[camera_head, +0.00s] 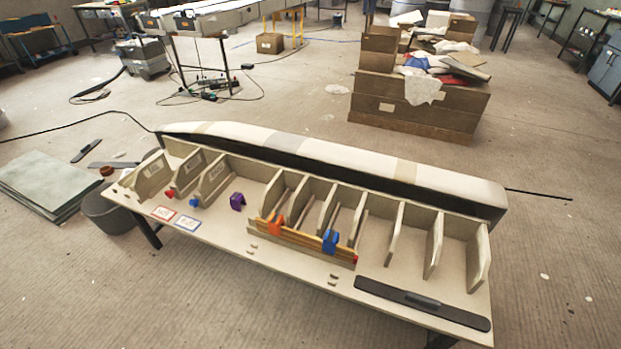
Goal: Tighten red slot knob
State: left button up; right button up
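A small red knob (171,194) is at the front of the slotted dividers on the left part of the mould bench (215,245). A blue knob (194,202) is just to its right. Another small red piece (355,260) shows at the right end of a wooden strip (310,245). A red-framed card (164,213) and a blue-framed card (187,224) lie in front of the knobs. How tight either knob is cannot be told at this size. Neither of my grippers is in view.
A purple clip (237,201), an orange clip (276,224) and a blue clip (330,242) are along the bench. A black bar (422,302) lies at its front right. A grey bucket (108,213) and stacked sheets (48,184) stand left. The foreground floor is clear.

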aim_at(169, 194)
jog(key=u, duration=1.25)
jog(key=z, duration=1.25)
jog(key=u, duration=1.25)
jog(key=z, duration=0.65)
jog(key=i+j+z, duration=0.15)
jog(key=j+z, duration=0.25)
jog(key=i+j+z, duration=0.15)
jog(key=j+z, duration=0.65)
